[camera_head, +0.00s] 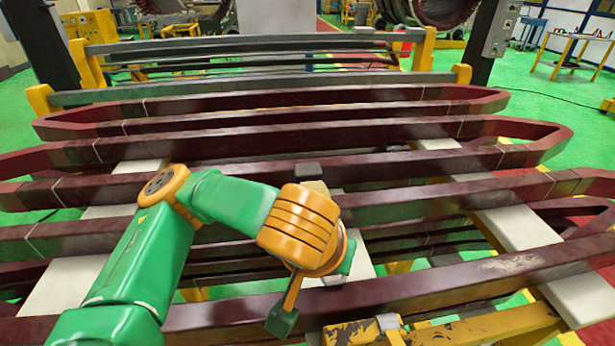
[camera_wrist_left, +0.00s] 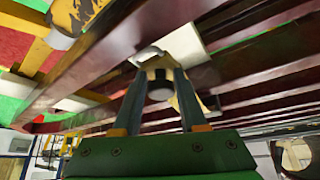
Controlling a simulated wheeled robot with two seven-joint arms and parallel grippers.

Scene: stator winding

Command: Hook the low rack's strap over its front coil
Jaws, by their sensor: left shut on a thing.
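The long dark-red coils lie side by side across the low rack. The front coil (camera_head: 450,288) runs across the near side in the head view. A tan, loose-looking part hangs beside the fingers. I cannot tell how the strap lies against the front coil. My right gripper is not in view.
The rack's worn yellow front beam (camera_head: 490,328) lies close to the gripper, with a small pale piece (camera_head: 388,322) on it. White cross boards (camera_head: 515,222) support the coils. A taller rack with grey bars (camera_head: 250,48) stands behind. Green floor shows at the sides.

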